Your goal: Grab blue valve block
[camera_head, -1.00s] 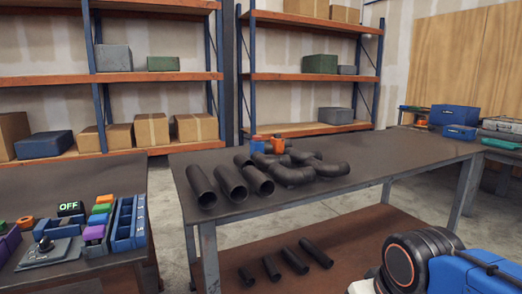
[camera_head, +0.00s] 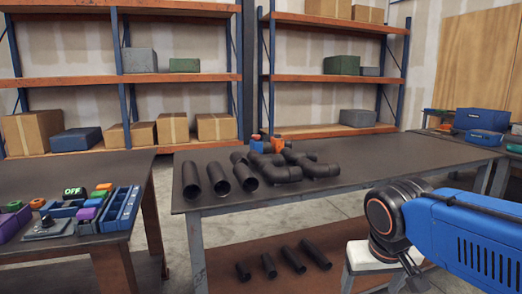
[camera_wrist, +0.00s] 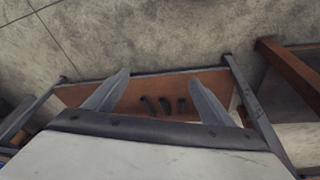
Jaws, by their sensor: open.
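A small blue block (camera_head: 257,144), which looks like the valve block, sits at the back of the middle table, behind black pipes. An orange piece (camera_head: 278,145) is close to its right. Its lower part is hidden by the pipes. My gripper (camera_wrist: 157,95) shows in the wrist view with its two fingers spread wide and nothing between them. It points down over a brown lower shelf (camera_wrist: 130,88) and is well apart from the blue block. The block is not visible in the wrist view.
Several black pipes (camera_head: 246,174) crowd the left half of the middle table (camera_head: 385,158); its right half is bare. More pipes (camera_head: 292,261) lie on the lower shelf. A left table (camera_head: 95,245) holds coloured blocks and a blue bin (camera_head: 122,208). Storage racks stand behind.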

